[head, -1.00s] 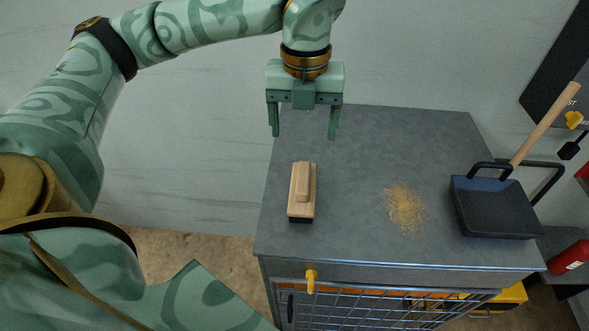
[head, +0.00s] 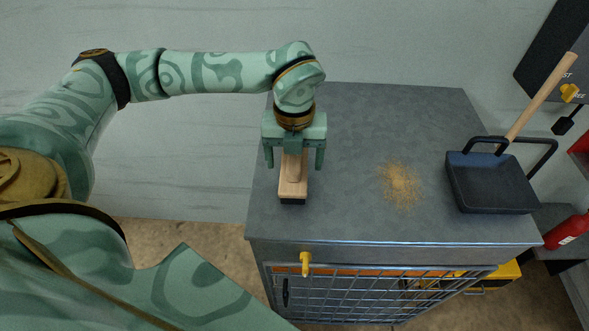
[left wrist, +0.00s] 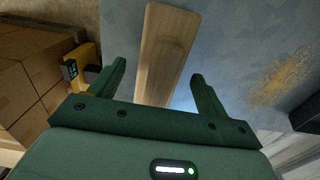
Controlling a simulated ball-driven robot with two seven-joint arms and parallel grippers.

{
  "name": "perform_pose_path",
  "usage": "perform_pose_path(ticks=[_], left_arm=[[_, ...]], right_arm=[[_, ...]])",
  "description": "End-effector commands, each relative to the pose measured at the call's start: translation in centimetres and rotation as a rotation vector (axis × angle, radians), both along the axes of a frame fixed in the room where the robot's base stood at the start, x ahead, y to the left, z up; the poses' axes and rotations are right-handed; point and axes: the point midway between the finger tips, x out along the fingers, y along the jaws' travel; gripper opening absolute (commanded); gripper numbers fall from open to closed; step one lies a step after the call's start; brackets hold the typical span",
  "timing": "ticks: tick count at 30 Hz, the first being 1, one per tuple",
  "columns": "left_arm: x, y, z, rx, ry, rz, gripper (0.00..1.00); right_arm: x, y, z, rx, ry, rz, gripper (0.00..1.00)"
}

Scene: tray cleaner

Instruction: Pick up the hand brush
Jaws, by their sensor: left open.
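The hand brush (head: 293,188) has a light wooden body with dark bristles below. It lies on the left part of the grey cabinet top. My left gripper (head: 294,168) is over its far half, fingers pointing down, one on each side of the brush in the picture, and covers part of it. In the left wrist view the wooden brush (left wrist: 166,45) shows between and beyond the two open fingers of my left gripper (left wrist: 160,85), with a gap on both sides. The fingers do not visibly touch it. My right gripper is not in view.
The grey cabinet top (head: 340,215) is mostly bare. A pile of tan crumbs (head: 402,186) lies right of the brush. A black dustpan (head: 490,185) with a wooden handle stands at the right. A yellow knob (head: 305,262) sticks out at the cabinet's front edge.

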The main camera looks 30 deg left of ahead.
Motion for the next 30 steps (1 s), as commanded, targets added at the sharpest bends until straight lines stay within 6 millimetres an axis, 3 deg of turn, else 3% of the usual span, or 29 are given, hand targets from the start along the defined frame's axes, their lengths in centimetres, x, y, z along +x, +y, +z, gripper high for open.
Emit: perform_pose_path(ticks=[3,9,14,15,24,30], left_arm=[[0.0,0.0,-1.4,0.000,0.002,0.000,0.76],[0.0,0.0,-1.4,0.001,0.001,0.000,0.74],[0.0,0.0,-1.4,0.001,0.001,0.000,0.29],[0.0,0.1,-1.4,0.001,0.001,0.000,0.24],[0.0,0.1,-1.2,0.001,-0.001,0.001,0.24],[0.1,0.0,0.8,0.000,-0.004,0.001,0.24]], right_arm=[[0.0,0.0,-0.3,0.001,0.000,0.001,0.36],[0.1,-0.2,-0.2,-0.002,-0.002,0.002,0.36],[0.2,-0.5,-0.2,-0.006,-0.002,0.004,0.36],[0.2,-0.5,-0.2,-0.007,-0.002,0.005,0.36],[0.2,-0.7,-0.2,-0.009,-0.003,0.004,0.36],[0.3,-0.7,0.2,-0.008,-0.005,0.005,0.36]])
